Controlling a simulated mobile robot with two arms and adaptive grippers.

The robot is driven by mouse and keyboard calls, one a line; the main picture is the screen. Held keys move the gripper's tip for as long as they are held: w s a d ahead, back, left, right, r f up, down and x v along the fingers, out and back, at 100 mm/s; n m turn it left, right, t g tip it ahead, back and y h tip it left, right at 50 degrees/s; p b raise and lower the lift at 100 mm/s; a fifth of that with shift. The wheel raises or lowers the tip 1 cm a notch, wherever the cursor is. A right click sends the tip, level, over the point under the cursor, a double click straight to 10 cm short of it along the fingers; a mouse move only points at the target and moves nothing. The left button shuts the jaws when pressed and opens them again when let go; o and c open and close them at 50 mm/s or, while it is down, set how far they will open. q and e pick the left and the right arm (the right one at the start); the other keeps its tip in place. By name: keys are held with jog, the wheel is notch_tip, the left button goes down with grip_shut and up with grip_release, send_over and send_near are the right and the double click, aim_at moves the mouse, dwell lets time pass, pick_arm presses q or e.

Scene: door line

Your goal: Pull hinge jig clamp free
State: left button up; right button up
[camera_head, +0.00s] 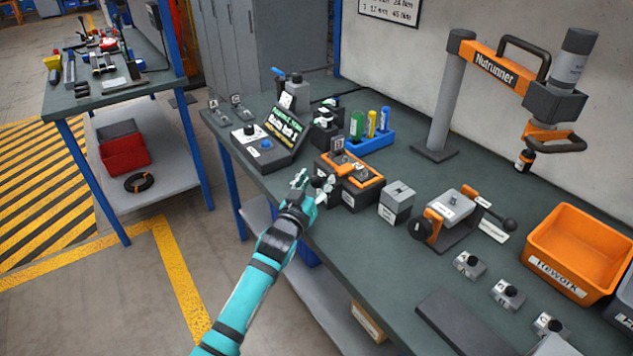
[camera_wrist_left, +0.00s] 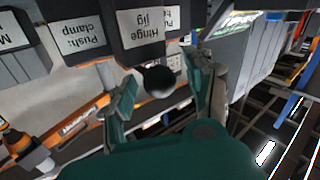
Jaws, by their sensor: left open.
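The hinge jig (camera_head: 362,192), a dark block with orange parts, stands at the near edge of the green workbench. The wrist view shows it upside down, with a label reading "Hinge jig" (camera_wrist_left: 143,32) and another reading "Push: clamp" (camera_wrist_left: 82,36). A round black knob (camera_wrist_left: 158,81) sticks out below the labels. My left gripper (camera_head: 313,184) is at the jig's near left side. In the wrist view its open fingers (camera_wrist_left: 162,92) stand on either side of the knob, with gaps showing. Whether they touch it, I cannot tell. My right gripper is out of view.
A black control box (camera_head: 270,145) with a lit screen stands left of the jig. A grey block (camera_head: 397,202) and a clamp fixture (camera_head: 448,216) stand to the right. An orange bin (camera_head: 580,250) and the Nutrunner arm (camera_head: 497,68) are further right. Floor is free left of the bench.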

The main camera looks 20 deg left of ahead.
pick_arm(q)
jog(key=shift+w, duration=0.15)
jog(key=shift+c, duration=0.3)
jog(key=c, duration=0.9)
grip_shut()
